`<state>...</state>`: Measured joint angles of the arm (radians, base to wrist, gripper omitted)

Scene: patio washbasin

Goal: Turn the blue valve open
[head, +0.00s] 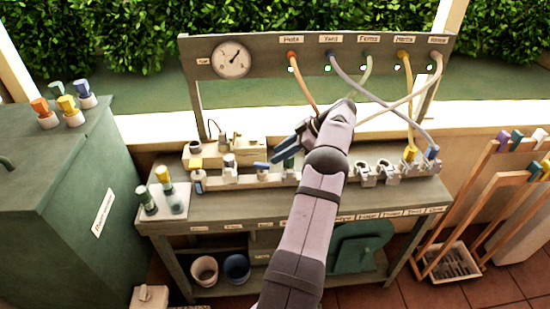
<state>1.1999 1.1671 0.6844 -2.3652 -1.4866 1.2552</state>
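What looks like the blue valve (262,166) is a small blue lever on a white fitting, in the row along the bench manifold. My gripper (282,151) is just above and to the right of this blue lever, with its dark fingers pointing down and left. I cannot tell whether it touches the lever or how far apart the fingers are. My arm crosses the middle of the bench and hides part of the row, including most of a green fitting (289,162).
Coloured hoses hang from a back panel (365,52) with a gauge (231,59). A blue hose connector (431,152) sits at the right of the row. A green cabinet (60,190) stands left, wooden racks (465,210) right.

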